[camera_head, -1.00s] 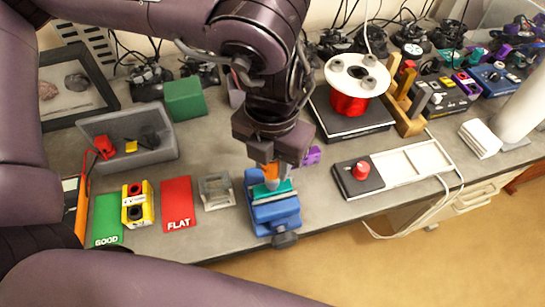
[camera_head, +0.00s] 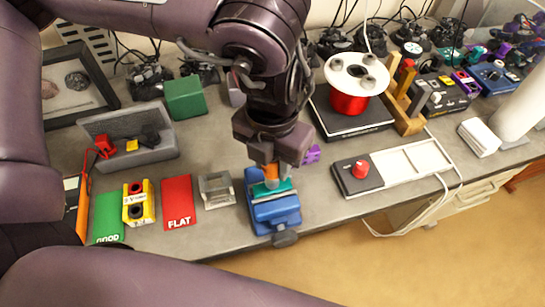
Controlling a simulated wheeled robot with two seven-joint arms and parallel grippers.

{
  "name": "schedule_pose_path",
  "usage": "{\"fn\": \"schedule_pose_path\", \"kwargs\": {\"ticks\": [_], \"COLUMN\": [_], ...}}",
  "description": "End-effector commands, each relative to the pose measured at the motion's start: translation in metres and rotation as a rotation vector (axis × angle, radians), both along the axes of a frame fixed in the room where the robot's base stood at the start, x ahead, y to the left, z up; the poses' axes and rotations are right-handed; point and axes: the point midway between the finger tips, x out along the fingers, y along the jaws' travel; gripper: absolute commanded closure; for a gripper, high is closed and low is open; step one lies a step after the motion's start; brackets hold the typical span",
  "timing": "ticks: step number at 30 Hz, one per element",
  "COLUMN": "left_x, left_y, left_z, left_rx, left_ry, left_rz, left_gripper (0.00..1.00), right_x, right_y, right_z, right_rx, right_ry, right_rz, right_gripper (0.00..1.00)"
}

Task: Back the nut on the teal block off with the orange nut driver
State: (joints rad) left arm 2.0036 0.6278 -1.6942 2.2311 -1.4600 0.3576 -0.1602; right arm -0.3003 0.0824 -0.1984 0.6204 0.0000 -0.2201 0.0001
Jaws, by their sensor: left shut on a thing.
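My left gripper (camera_head: 276,160) points down over the blue vise (camera_head: 273,212) near the bench's front edge. It is shut on the orange nut driver (camera_head: 271,173), of which only a short orange part shows below the fingers. The teal block (camera_head: 268,190) sits in the top of the vise, directly under the driver. The driver's lower end meets the top of the teal block; the nut itself is hidden, so I cannot tell how the driver sits on it. My right gripper is not in view.
Left of the vise are a clear square holder (camera_head: 216,190), a red FLAT card (camera_head: 178,203), a yellow block (camera_head: 138,204) and a green card (camera_head: 108,216). A grey bin (camera_head: 130,155) stands behind. To the right are a red-knob box (camera_head: 358,173) and a red spool (camera_head: 350,103).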

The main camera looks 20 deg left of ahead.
Motion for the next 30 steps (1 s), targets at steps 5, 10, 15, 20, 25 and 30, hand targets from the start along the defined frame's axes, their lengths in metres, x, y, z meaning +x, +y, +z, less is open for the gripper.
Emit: {"fn": "schedule_pose_path", "kwargs": {"ticks": [5,10,15,20,25,30], "left_x": [0.0001,0.0002,0.0005,0.0006,0.0005,0.0001], "left_y": [0.0,0.0,-0.0001,-0.0001,-0.0001,-0.0001], "left_z": [-0.0001,-0.0022,-0.0052,-0.0058,-0.0057,-0.0068], "left_rx": [0.0,0.0,0.0,0.0,0.0,0.0], "left_ry": [-0.001,-0.001,-0.001,-0.001,-0.001,0.0], "left_rz": [0.0,0.0,0.0,0.0,0.0,0.0], "left_gripper": [0.89,0.89,0.89,0.89,0.89,0.89], "right_x": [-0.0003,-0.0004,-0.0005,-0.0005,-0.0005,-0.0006], "right_y": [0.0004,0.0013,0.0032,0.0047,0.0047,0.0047], "right_z": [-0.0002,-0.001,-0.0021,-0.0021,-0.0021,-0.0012], "right_rx": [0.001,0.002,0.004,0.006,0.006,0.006], "right_ry": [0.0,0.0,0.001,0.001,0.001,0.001], "right_rz": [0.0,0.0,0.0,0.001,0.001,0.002], "right_gripper": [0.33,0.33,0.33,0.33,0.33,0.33]}}
